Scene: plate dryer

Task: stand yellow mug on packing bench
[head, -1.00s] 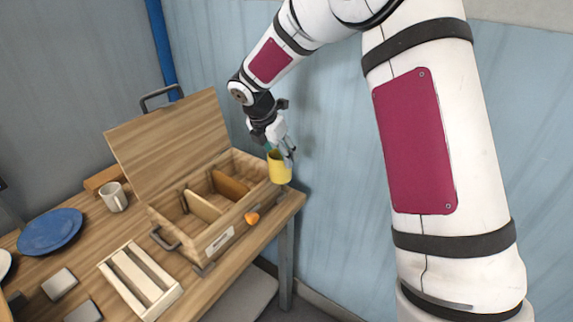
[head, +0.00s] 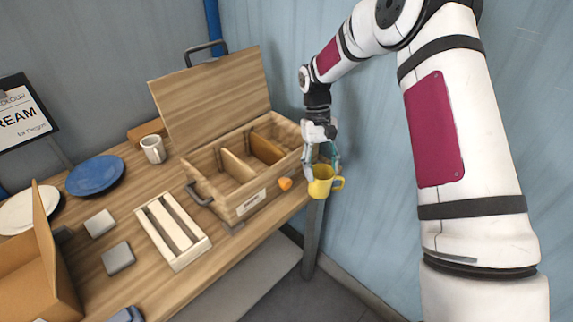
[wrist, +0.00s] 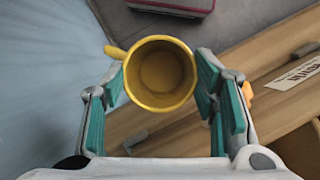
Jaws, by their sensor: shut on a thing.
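The yellow mug (head: 319,188) hangs upright in my gripper (head: 322,168), its handle toward the right in the head view. In the wrist view the mug (wrist: 160,75) is seen from above, empty, between the two teal finger pads of my gripper (wrist: 160,90). The fingers are shut on its sides. The packing bench (head: 150,258) is the wooden table at the left. The mug is in front of the bench's right end in the head view; whether it is over the top or past the edge I cannot tell.
An open wooden crate (head: 226,208) with dividers stands at the bench's right end, beside an orange object (head: 285,184). A slatted rack (head: 155,228), grey blocks (head: 118,258), a white mug (head: 152,149), a blue plate (head: 95,176) and a cardboard box (head: 45,260) take up the rest.

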